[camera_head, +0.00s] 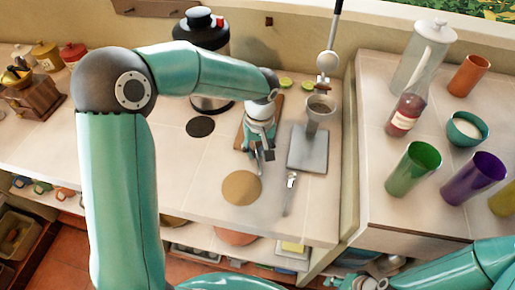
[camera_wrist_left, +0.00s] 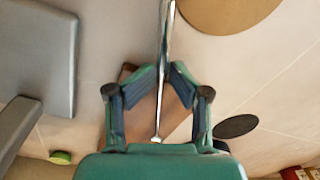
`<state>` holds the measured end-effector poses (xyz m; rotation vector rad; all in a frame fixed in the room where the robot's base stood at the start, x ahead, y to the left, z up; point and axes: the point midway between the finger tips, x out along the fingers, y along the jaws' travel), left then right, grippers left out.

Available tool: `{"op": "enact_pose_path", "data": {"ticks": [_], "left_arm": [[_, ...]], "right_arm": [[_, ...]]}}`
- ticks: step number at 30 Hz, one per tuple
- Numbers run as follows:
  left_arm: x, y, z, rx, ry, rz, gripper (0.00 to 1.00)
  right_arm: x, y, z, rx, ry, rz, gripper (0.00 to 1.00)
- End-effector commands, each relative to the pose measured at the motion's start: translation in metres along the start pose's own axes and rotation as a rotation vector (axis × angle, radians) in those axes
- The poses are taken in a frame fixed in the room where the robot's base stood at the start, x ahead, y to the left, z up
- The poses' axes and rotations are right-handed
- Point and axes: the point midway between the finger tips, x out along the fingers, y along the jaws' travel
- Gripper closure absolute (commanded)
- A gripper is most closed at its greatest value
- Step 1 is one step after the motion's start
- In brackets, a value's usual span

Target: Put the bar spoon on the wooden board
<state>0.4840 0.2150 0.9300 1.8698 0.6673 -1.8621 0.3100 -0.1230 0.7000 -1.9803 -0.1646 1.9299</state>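The bar spoon (camera_wrist_left: 166,40) is a thin silver rod. In the left wrist view it runs from the top edge down between my left fingers. My left gripper (camera_wrist_left: 165,68) has its fingertips closed around it. In the head view my left gripper (camera_head: 262,153) is over the near end of the wooden board (camera_head: 240,136). The board is a narrow brown slab, mostly hidden by my gripper and arm; it also shows behind the fingers in the wrist view (camera_wrist_left: 142,112). I cannot tell whether the spoon touches it. My right gripper (camera_head: 360,284) is low at the bottom edge, its fingers unclear.
A round tan mat (camera_head: 241,188) lies just in front of the board. A grey plate-like base (camera_head: 308,150) and a slim metal utensil (camera_head: 290,186) are to its right. Lime halves (camera_head: 286,82) lie at the back. A dark disc (camera_head: 200,126) is to the left.

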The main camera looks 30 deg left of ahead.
Motion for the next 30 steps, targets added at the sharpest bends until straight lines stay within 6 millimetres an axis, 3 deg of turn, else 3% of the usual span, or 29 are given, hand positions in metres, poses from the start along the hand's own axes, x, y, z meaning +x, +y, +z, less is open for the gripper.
{"op": "enact_pose_path", "data": {"ticks": [10, 17, 30], "left_arm": [[-0.003, 0.000, -0.001, -0.001, 0.002, 0.001, 0.63], [-0.021, 0.000, -0.002, -0.002, 0.007, 0.004, 0.63], [-0.110, 0.000, -0.001, -0.001, 0.008, 0.006, 0.63]], "right_arm": [[-0.002, -0.001, 0.000, 0.000, 0.000, 0.000, 0.67], [-0.015, -0.005, 0.000, 0.000, 0.001, 0.000, 0.67], [-0.007, -0.002, 0.000, 0.000, 0.000, 0.000, 0.67]]}}
